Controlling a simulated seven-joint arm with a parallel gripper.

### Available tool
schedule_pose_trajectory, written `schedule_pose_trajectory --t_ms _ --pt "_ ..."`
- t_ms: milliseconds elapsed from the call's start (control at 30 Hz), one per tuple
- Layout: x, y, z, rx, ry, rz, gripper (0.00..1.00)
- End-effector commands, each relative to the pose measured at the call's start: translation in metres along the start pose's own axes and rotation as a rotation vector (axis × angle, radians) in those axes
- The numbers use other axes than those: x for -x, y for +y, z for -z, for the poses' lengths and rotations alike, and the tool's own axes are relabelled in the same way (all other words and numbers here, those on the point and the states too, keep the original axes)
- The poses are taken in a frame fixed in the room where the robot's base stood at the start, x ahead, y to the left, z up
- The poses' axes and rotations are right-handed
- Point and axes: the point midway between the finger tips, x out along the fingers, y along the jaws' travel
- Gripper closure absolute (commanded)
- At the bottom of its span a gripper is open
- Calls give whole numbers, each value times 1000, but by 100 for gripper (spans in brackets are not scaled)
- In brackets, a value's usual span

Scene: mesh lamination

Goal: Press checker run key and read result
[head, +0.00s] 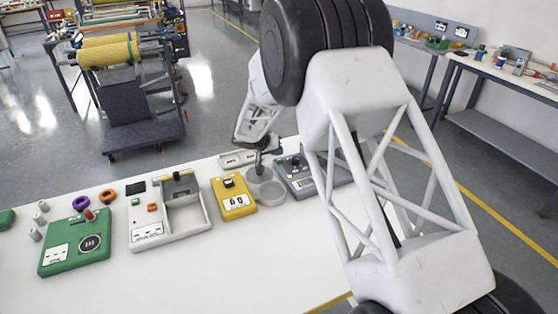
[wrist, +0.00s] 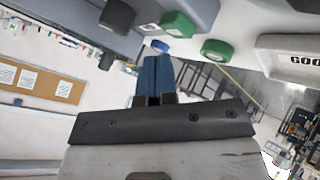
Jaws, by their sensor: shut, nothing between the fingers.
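My gripper (head: 260,165) is shut and empty, pointing down above the back of the white table in the head view. In the wrist view its blue fingers (wrist: 157,65) are together. A dark grey device (head: 298,172) with small keys and a pale label sits just right of my gripper, partly hidden by my arm. I cannot tell for sure whether it is the checker. In the wrist view a green block (wrist: 178,24), a blue round piece (wrist: 148,30) and a green round piece (wrist: 217,50) lie beyond the fingertips. No contact with a key is visible.
Grey round cups (head: 270,190) stand beside my gripper. To the left are a yellow device (head: 233,197) with a display, a white open-topped unit (head: 145,232) and a green device (head: 72,245). A part lettered "GOO" (wrist: 300,60) is cut off in the wrist view. The front table is clear.

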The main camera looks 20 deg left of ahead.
Motion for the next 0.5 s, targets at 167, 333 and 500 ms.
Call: schedule_pose_trajectory --t_ms 167,333,500 --pt "7 5 6 -1 1 0 100" --pt "15 11 11 -2 0 1 100" --pt "24 17 18 -1 1 1 100"
